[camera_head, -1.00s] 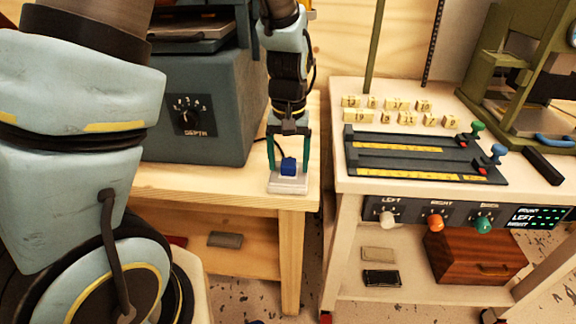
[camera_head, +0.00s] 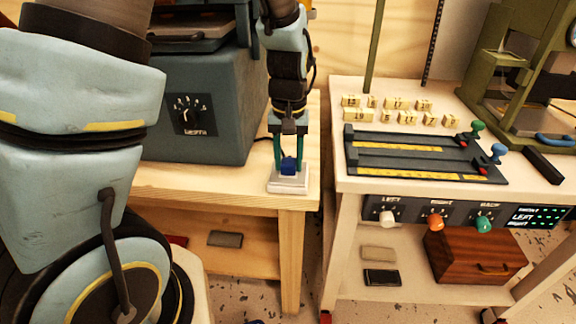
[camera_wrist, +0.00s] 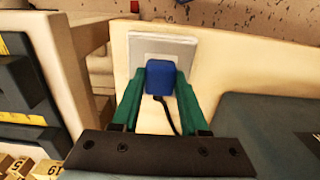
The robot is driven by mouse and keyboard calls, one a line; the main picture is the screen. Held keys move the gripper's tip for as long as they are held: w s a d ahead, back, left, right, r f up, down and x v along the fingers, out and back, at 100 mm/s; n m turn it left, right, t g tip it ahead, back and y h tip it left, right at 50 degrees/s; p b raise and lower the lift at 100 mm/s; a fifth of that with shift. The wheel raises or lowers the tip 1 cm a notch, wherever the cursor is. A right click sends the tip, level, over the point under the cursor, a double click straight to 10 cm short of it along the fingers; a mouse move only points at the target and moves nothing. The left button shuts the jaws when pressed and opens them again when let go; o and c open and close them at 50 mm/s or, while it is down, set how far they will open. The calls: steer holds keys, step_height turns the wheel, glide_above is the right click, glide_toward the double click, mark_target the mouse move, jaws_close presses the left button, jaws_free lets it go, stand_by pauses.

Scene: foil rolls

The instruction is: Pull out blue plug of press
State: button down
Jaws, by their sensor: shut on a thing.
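The blue plug (camera_head: 288,166) sits at a pale socket block (camera_head: 288,184) on the right end of the wooden bench. The plug also shows in the wrist view (camera_wrist: 160,77), in front of the white socket plate (camera_wrist: 172,46), with a dark cord running from it. My gripper (camera_head: 289,157) points down over the block, its green fingers shut on the plug's two sides. In the wrist view, my gripper (camera_wrist: 160,90) has one finger on each side of the plug. The grey-blue press (camera_head: 205,100) with a depth dial stands left of it. I cannot tell whether the plug is fully seated.
A white cart (camera_head: 345,185) stands to the right across a narrow gap, with numbered yellow blocks (camera_head: 397,103), a slider panel (camera_head: 420,158) and knobs. A green machine (camera_head: 515,70) stands behind. A wooden box (camera_head: 475,257) is on the lower shelf.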

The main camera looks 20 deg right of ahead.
mark_target(289, 161)
steer(key=shift+r, duration=0.2)
steer(key=shift+r+p, duration=2.85)
steer(key=shift+p, duration=0.1)
steer(key=shift+w, duration=0.1)
